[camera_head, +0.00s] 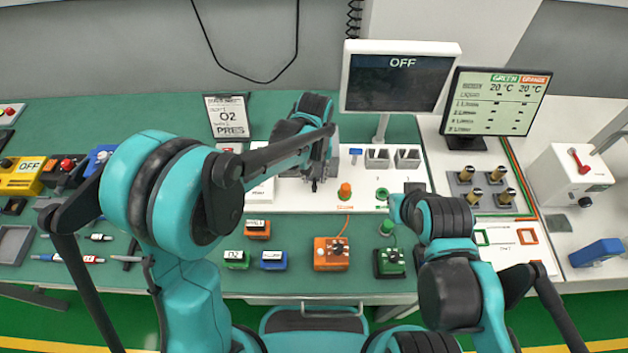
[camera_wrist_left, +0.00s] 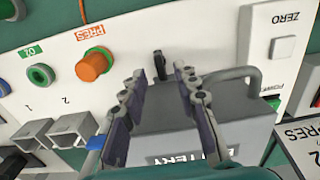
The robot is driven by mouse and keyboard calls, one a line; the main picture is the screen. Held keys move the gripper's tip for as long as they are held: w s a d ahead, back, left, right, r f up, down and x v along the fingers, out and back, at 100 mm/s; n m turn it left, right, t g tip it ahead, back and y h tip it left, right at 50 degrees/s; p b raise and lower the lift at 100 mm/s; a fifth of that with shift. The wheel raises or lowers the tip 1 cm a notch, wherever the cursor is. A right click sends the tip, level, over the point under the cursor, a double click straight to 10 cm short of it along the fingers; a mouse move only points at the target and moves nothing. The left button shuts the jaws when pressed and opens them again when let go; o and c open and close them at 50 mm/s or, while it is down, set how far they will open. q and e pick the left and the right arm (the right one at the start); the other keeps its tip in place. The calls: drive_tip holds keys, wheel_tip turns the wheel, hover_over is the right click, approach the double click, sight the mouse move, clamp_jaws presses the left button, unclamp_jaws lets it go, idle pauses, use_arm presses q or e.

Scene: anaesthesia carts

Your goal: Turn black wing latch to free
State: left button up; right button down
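The black wing latch (camera_wrist_left: 158,64) is a small upright dark tab on the white panel (camera_wrist_left: 210,45), in the left wrist view. It stands at the edge of a grey battery block (camera_wrist_left: 235,105) with a bent handle. My left gripper (camera_wrist_left: 161,76) is open, its two fingers pointing at the latch from either side with gaps between. I cannot tell any contact. In the head view the left gripper (camera_head: 318,182) points down over the white console and hides the latch. My right arm is bent in front of the console's right part; its fingers are not discernible.
An orange knob (camera_wrist_left: 94,64) and a green port (camera_wrist_left: 40,75) stand on the panel beside the latch. Small coloured boxes, including an orange box (camera_head: 331,254), stand on the green table in front. A monitor reading OFF (camera_head: 398,80) stands behind.

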sight(314, 184)
use_arm(q)
drive_tip(key=shift+f, duration=1.35)
clamp_jaws()
